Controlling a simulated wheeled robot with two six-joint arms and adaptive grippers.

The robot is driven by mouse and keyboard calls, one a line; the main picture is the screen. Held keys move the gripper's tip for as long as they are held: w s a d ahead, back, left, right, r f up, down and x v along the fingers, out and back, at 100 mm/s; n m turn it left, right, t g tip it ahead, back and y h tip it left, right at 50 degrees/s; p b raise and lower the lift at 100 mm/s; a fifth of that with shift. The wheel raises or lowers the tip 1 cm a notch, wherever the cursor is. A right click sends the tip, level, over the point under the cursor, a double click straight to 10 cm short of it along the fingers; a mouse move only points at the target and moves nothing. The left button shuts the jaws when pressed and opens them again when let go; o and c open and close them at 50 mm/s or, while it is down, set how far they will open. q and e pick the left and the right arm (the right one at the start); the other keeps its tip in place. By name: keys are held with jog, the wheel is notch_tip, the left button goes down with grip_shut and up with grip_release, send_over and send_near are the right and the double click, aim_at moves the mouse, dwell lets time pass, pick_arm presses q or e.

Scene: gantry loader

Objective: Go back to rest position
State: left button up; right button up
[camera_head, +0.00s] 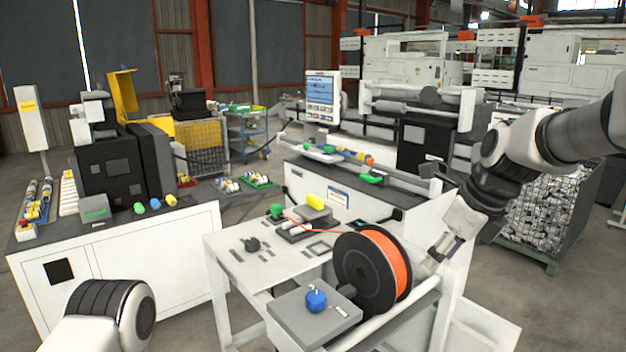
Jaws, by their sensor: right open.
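My right gripper (448,249) hangs from the arm coming in at the right. It is open and points down and to the left, just right of the orange spool; from this view I cannot tell whether it touches anything. Nothing shows between its fingers. My left arm (120,315) shows only as a white and black link at the bottom left; its gripper is out of the picture.
A spool (398,262) of orange filament stands on a white table (225,250) with a blue knob (316,299) in front. A white cabinet (310,190) stands behind, a workbench (160,245) at left, and a mesh bin (545,210) at right.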

notch_tip(320, 180, down, 22)
jog(key=s+d+n+g+h, duration=0.1)
jog(key=d+n, duration=0.1)
jog(key=n, duration=0.5)
jog(key=s+d+f+n+g+h, duration=0.1)
jog(key=s+f+n, duration=0.55)
jog(key=f, duration=0.35)
jog(key=s+f+n+g+h, duration=0.1)
jog(key=s+f+n, duration=0.4)
jog(key=s+f, duration=0.4)
jog(key=s+f+n+b, duration=0.2)
jog(key=s+f+n, duration=0.7)
jog(key=s, duration=0.5)
pick_arm(q)
notch_tip(320, 180, down, 12)
jog(key=b, duration=1)
jog(key=shift+w+a+f, duration=0.15)
jog(key=shift+w+a, duration=0.15)
jog(key=shift+w, duration=0.15)
pick_arm(e)
notch_tip(320, 180, down, 10)
jog(key=shift+w+g, duration=0.15)
jog(key=shift+g, duration=0.15)
